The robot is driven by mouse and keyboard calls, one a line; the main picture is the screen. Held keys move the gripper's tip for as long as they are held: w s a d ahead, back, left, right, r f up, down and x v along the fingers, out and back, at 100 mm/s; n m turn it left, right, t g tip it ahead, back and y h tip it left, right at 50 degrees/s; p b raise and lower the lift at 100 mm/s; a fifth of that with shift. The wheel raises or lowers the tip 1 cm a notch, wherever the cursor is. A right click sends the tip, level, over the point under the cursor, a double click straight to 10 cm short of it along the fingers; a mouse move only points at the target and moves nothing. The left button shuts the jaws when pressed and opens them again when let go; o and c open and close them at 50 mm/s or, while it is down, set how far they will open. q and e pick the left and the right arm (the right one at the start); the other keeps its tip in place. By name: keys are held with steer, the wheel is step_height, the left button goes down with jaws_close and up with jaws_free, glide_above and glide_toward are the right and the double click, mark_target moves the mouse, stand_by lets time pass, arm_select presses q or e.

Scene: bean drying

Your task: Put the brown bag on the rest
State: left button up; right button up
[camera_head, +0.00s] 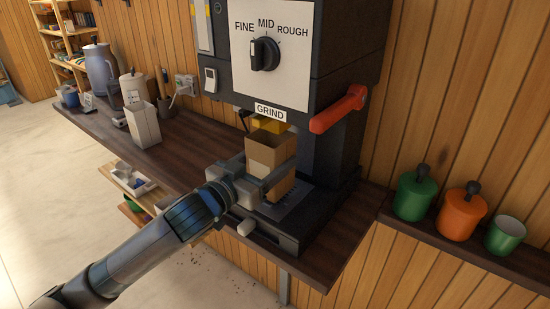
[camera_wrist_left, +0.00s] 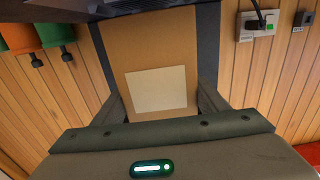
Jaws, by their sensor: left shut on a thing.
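The brown bag (camera_head: 268,148) stands upright at the grinder, below its yellow spout (camera_head: 268,124), with its top open. In the left wrist view the bag (camera_wrist_left: 160,50) shows its face with a pale blank label. My left gripper (camera_head: 268,180) is shut on the bag from the front, one finger on each side. The rest (camera_head: 288,207) is the dark base plate of the grinder under the bag. I cannot tell whether the bag's bottom touches it. My right gripper is not in view.
The grinder (camera_head: 300,60) has a dial and a red lever (camera_head: 338,109) at its right. A white bag (camera_head: 143,124) and several containers stand on the counter (camera_head: 190,150) to the left. Green and orange canisters (camera_head: 461,211) stand on the right shelf.

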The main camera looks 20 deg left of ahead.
arm_select(q)
steer(key=shift+w+d+f+p, duration=0.15)
steer(key=shift+w+p, duration=0.1)
steer(key=shift+w, duration=0.15)
steer(key=shift+w+d+f+p, duration=0.15)
steer(key=shift+w+p, duration=0.05)
steer(key=shift+w, duration=0.2)
steer(key=shift+f, duration=0.45)
steer(key=shift+s, duration=0.1)
steer(key=shift+a, duration=0.1)
steer(key=shift+f, duration=0.1)
steer(key=o, duration=1)
